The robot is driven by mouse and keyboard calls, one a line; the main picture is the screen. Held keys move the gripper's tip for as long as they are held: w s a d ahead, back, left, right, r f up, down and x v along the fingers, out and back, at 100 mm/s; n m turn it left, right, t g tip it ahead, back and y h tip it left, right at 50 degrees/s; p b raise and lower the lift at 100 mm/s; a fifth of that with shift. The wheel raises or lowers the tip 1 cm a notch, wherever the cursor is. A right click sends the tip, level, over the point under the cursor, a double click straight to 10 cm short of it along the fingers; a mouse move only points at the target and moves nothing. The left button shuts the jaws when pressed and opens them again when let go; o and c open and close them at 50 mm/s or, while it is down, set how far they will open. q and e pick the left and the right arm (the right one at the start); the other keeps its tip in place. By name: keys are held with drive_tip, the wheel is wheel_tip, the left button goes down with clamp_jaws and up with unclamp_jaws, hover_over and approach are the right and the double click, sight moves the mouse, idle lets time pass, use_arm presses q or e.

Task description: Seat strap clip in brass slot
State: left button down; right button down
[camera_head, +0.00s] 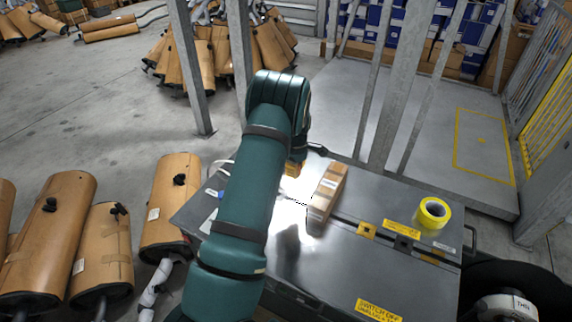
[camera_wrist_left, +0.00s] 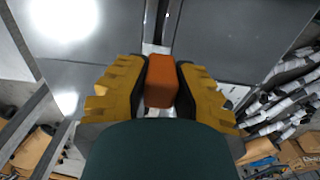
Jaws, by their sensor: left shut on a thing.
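My left gripper (camera_wrist_left: 160,95), with yellow ridged fingers, is shut on an orange-brown block (camera_wrist_left: 160,78), which looks like the strap clip. In the head view the gripper (camera_head: 293,170) is mostly hidden behind my teal arm, over the far side of the dark metal bench top (camera_head: 330,265), and the clip cannot be made out. A small brass-coloured square with a dark centre (camera_head: 367,230), apparently the brass slot, lies on the bench to the right, apart from the gripper. A dark square (camera_head: 403,243) sits beside it.
A cardboard box (camera_head: 327,192) stands on the bench right beside the left gripper. A yellow tape roll (camera_head: 433,212) lies at the right end. Metal posts (camera_head: 392,90) rise behind the bench. Wrapped mufflers (camera_head: 170,205) stand on the floor at left.

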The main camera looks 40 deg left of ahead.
use_arm(q)
drive_tip(key=w+d+p, duration=0.2)
drive_tip(key=w+d, duration=0.2)
drive_tip(key=d, duration=1.3)
drive_tip(key=b, duration=0.5)
approach(369, 225)
drive_tip(key=s, duration=0.1)
drive_tip(key=s+a, duration=0.1)
drive_tip(key=shift+s+a, duration=0.2)
drive_tip(key=shift+s, duration=0.15)
drive_tip(key=shift+w+d+f, duration=0.25)
drive_tip(key=shift+d+f, duration=0.35)
drive_tip(key=shift+d, duration=0.3)
drive_tip(key=shift+f, duration=0.1)
drive_tip(key=shift+f+b, duration=1.75)
drive_tip(key=shift+f, duration=0.6)
drive_tip(key=shift+f+b, duration=0.4)
drive_tip(key=shift+f, duration=0.05)
drive_tip(key=c, duration=0.8)
unclamp_jaws()
